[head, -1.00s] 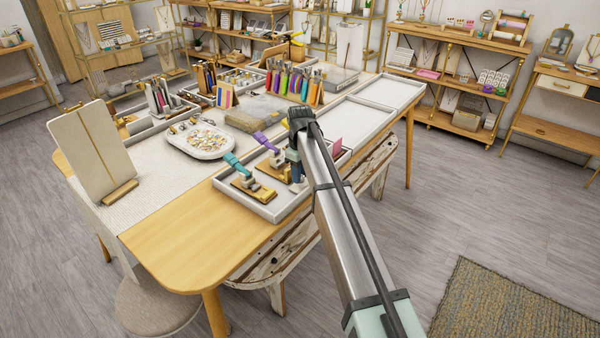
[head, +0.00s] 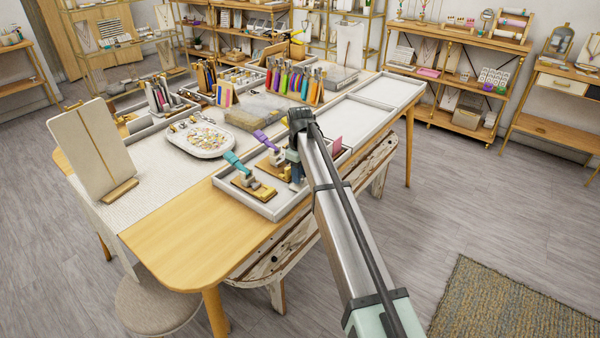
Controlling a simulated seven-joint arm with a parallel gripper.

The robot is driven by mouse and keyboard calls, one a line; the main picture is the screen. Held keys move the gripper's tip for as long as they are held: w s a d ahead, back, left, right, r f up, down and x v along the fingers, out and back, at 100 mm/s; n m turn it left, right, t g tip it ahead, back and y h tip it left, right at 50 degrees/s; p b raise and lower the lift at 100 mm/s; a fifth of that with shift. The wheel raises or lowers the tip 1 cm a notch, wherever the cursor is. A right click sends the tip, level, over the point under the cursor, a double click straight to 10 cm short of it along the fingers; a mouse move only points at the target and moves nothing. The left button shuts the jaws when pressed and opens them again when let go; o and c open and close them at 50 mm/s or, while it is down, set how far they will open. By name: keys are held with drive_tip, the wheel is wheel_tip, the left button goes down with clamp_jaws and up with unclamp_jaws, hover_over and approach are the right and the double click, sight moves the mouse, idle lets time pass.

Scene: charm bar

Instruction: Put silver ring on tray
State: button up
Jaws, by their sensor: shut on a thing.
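No silver ring can be made out in the head view; at this size it may be hidden. My gripper (head: 295,178) points down at the front right of the table, low over the white compartment tray (head: 277,213), mostly behind my own wrist. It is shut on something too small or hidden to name. Beside it in that tray stand a teal-handled clamp tool (head: 233,160) and a purple-handled one (head: 264,138). An oval white tray (head: 181,141) full of small charms lies farther left.
Empty white tray compartments (head: 357,118) lie to the right. Colourful pliers (head: 290,82) stand upright in a rack behind. A tall display board (head: 92,150) stands at the left. Bare wood (head: 190,235) is free at the table's front.

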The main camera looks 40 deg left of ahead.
drive_tip(key=shift+f, duration=0.55)
idle(1.1)
drive_tip(key=o, duration=1)
wheel_tip(320, 180, up, 14)
drive_tip(key=shift+f, duration=0.1)
idle(0.7)
